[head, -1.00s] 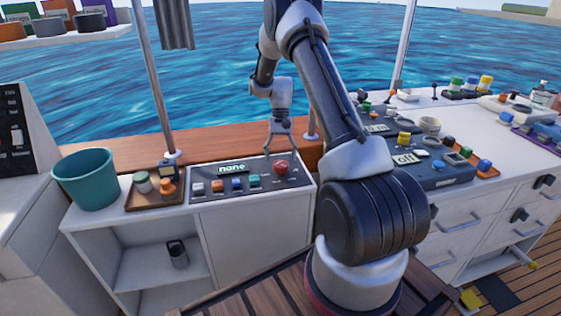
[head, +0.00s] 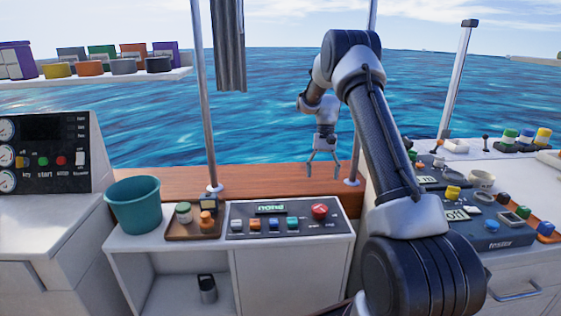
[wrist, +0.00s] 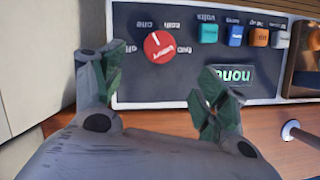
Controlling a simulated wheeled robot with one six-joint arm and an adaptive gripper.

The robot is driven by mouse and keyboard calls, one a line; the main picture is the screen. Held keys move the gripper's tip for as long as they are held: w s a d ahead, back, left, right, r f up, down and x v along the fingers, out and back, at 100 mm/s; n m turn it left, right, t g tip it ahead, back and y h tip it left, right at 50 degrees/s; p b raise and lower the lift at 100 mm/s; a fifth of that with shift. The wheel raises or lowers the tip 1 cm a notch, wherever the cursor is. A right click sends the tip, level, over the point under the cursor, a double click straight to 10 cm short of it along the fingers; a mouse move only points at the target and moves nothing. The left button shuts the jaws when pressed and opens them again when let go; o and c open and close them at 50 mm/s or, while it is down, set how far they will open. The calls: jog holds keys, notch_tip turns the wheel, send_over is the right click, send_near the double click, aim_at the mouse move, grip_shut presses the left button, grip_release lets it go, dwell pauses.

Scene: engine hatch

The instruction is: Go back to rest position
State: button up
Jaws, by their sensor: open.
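My gripper (head: 323,170) is open and empty in the head view. The panel has a display reading "none", a red knob (head: 320,211) and a row of coloured buttons. In the wrist view the gripper's fingers (wrist: 160,90) are spread wide, and the red knob (wrist: 160,46) and the panel's lit display (wrist: 231,76) show upside down beyond them. Nothing is between the fingers.
A teal bucket (head: 135,207) and a brown tray (head: 181,236) with small jars stand left of the panel. A metal pole (head: 203,100) rises behind them. A shelf (head: 100,80) hangs upper left.

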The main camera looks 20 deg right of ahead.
jog(key=shift+n, duration=0.6)
jog(key=s+f, duration=0.2)
jog(key=s, duration=0.1)
jog(key=shift+s+f, duration=0.15)
jog(key=shift+f, duration=0.1)
jog(key=s+a+r+n+t, duration=0.1)
jog(key=s+a+r+t, duration=0.1)
jog(key=s+r, duration=0.6)
jog(key=s+a+r+n+t+h, duration=0.1)
jog(key=s+a+r+n+t, duration=0.1)
jog(key=s+r, duration=0.6)
jog(key=s+a+r+n+t+h, duration=0.1)
jog(key=s+a+r+t, duration=0.3)
jog(key=s, duration=1.2)
notch_tip(320, 180, up, 4)
jog(key=shift+a+r+n, duration=0.1)
jog(key=shift+a+n, duration=0.4)
jog(key=shift+a, duration=0.45)
